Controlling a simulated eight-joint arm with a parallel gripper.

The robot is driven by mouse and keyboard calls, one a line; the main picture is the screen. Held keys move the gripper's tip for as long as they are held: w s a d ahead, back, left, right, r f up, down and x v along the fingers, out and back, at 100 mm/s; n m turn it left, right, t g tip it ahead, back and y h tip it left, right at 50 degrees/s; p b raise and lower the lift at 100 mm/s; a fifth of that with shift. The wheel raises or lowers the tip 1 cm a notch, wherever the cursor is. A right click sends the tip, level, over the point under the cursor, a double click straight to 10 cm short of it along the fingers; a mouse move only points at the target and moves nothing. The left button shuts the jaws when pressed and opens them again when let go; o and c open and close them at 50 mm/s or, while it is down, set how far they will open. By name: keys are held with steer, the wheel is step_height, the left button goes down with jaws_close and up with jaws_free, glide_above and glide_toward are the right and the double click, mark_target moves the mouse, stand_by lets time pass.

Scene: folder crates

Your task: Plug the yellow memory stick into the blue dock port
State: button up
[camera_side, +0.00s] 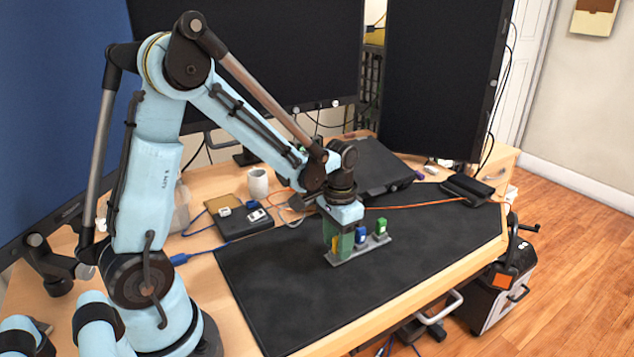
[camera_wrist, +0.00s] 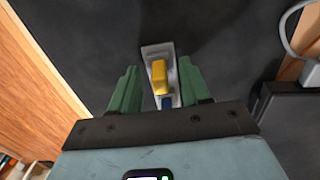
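The yellow memory stick (camera_wrist: 159,77) shows between my gripper's two green fingers in the wrist view, with a gap on each side. In the side view, yellow (camera_side: 335,244) shows beside a finger at the left end of a grey strip (camera_side: 344,260). The blue dock port (camera_side: 361,236) stands near the middle of the strip; part of it (camera_wrist: 167,103) shows below the stick in the wrist view. My gripper (camera_side: 340,245) is low over the strip's left end, fingers apart. The stick's lower end is hidden, so I cannot tell how it sits on the strip.
A green block (camera_side: 381,228) stands at the strip's right end. The black mat (camera_side: 300,300) is clear around the strip. A white mug (camera_side: 258,183), a dark box with small items (camera_side: 240,222) and a laptop-like black case (camera_side: 370,165) stand behind, with loose cables.

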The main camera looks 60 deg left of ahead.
jaws_close()
steer(key=shift+r, duration=0.1)
steer(key=shift+r, duration=0.75)
step_height(320, 180, up, 2)
steer(key=shift+r, duration=0.25)
steer(key=s+d+r, duration=0.4)
steer(key=d+r, duration=0.3)
steer(key=d, duration=0.4)
